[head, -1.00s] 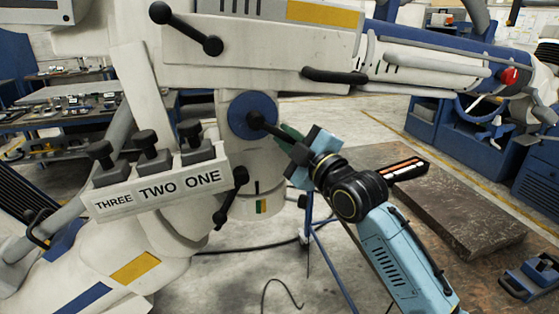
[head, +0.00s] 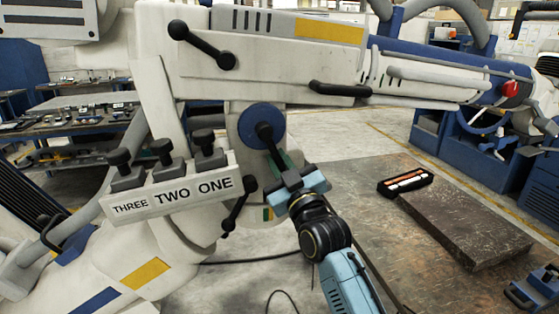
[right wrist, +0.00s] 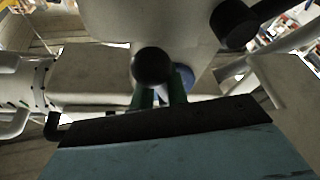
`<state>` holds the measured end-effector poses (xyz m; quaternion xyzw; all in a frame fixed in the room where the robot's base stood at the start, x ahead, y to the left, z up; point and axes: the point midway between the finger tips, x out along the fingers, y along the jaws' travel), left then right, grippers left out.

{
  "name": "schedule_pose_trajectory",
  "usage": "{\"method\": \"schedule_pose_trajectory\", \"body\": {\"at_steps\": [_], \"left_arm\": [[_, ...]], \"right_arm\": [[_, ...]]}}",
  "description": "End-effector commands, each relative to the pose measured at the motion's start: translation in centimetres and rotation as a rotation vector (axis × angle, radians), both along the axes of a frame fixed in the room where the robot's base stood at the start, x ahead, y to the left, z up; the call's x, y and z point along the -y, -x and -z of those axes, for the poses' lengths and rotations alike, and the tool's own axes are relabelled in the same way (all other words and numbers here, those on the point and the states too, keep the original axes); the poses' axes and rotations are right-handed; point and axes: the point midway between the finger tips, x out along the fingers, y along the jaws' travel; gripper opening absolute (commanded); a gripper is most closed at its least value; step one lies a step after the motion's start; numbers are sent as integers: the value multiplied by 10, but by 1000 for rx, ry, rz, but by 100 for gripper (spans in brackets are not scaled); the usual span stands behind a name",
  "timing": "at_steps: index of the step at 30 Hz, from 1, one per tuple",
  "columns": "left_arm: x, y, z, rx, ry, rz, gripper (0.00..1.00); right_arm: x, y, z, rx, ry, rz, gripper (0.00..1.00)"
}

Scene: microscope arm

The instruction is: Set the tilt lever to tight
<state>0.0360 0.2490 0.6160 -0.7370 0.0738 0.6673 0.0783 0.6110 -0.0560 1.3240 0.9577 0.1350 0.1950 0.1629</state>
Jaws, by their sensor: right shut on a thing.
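A black lever (head: 272,143) is mounted on a blue round disc (head: 250,121) on the white microscope arm's column. It points down and to the right from its hub. My right gripper (head: 285,165) is shut on the lever's outer part, with my light-blue arm coming from below. In the right wrist view, the green fingers of the gripper (right wrist: 160,98) sit close together below a round black knob (right wrist: 152,66). The finger contact is partly hidden. No tight marking can be read by the lever. My left gripper is not in view.
Another black lever (head: 238,207) is close left of my gripper. A long black lever (head: 202,46) is above. A panel marked THREE, TWO, ONE (head: 172,196) carries black knobs. A brown table (head: 400,270) with a dark slab (head: 465,232) is at right.

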Motion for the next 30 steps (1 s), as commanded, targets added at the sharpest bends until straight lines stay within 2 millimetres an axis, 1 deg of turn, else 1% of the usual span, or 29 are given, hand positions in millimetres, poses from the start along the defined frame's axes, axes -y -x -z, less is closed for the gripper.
{"method": "schedule_pose_trajectory", "body": {"at_steps": [4,13,14,18,19,26,30], "left_arm": [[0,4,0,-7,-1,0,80],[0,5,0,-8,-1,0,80],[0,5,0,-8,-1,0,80],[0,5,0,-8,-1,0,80],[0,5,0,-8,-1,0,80],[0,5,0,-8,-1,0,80],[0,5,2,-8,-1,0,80]], "right_arm": [[0,0,0,-2,-13,0,0],[-1,0,0,-2,-14,0,0],[-1,0,0,-2,-14,0,17],[-1,0,0,-2,-13,0,35],[-1,0,0,-2,-13,0,37],[-1,0,0,-2,-12,-1,37],[1,5,3,-2,-11,0,37]]}}
